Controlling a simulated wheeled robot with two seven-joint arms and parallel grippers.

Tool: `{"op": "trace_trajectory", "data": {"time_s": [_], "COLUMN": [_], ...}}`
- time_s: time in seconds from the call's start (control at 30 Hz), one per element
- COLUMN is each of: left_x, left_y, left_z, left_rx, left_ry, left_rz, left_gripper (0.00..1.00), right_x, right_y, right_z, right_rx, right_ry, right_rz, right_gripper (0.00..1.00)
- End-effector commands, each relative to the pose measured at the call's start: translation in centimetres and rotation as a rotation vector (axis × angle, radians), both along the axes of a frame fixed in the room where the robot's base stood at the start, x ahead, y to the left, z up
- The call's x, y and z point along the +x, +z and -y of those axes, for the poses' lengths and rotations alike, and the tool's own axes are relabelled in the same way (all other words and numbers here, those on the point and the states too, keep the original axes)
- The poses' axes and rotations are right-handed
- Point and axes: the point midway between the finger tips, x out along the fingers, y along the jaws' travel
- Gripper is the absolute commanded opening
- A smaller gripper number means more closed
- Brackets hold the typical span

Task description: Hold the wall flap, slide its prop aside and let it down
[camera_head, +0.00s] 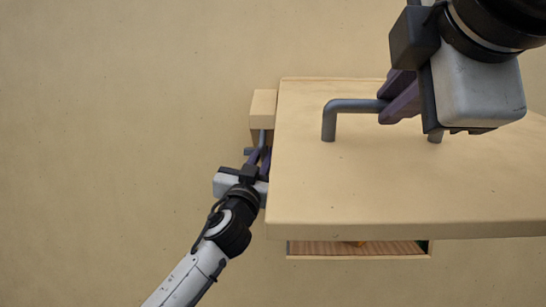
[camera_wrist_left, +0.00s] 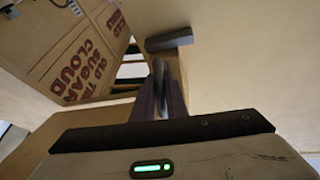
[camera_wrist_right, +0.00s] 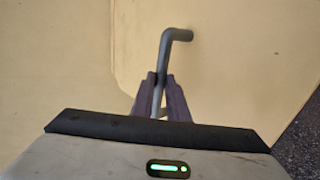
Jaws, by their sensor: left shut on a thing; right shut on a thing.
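The wall flap (camera_head: 400,185) is a pale wooden board, raised and roughly level, with a grey bar handle (camera_head: 345,104) on its upper face. My right gripper (camera_head: 385,108) is shut on that handle, which also shows between its fingers in the right wrist view (camera_wrist_right: 177,38). My left gripper (camera_head: 261,150) is beside the flap's left edge, shut on a grey peg-like handle (camera_head: 262,137) by a pale wooden block (camera_head: 264,105). I take this block and handle to be the prop. In the left wrist view the fingers (camera_wrist_left: 160,95) close on the grey handle. The prop's far part is hidden under the flap.
Below the flap's front edge a wooden recess (camera_head: 340,249) with a striped floor shows, with a small orange thing partly hidden. Plain wall is clear to the left.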

Motion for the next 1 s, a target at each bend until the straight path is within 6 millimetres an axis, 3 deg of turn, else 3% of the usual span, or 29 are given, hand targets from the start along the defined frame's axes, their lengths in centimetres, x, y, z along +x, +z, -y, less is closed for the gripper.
{"op": "trace_trajectory", "data": {"time_s": [0.03, 0.13, 0.57, 1.0], "left_x": [0.2, 0.2, -0.6, -7.2], "left_y": [-0.2, -0.2, -0.4, -3.2], "left_z": [-0.6, -0.5, -0.4, -1.7], "left_rx": [-0.003, -0.002, -0.003, -0.003], "left_ry": [0.012, 0.011, 0.006, 0.007], "left_rz": [-0.005, -0.006, -0.002, -0.004], "left_gripper": [0.17, 0.31, 0.31, 0.31], "right_x": [0.1, 0.1, 0.1, 0.1], "right_y": [0.3, 0.3, 0.4, 0.4], "right_z": [0.3, 0.3, 0.2, 0.2], "right_rx": [0.006, 0.006, 0.006, 0.007], "right_ry": [-0.01, -0.01, -0.006, -0.005], "right_rz": [0.008, 0.007, 0.009, 0.009], "right_gripper": [0.0, 0.0, 0.0, 0.0]}}
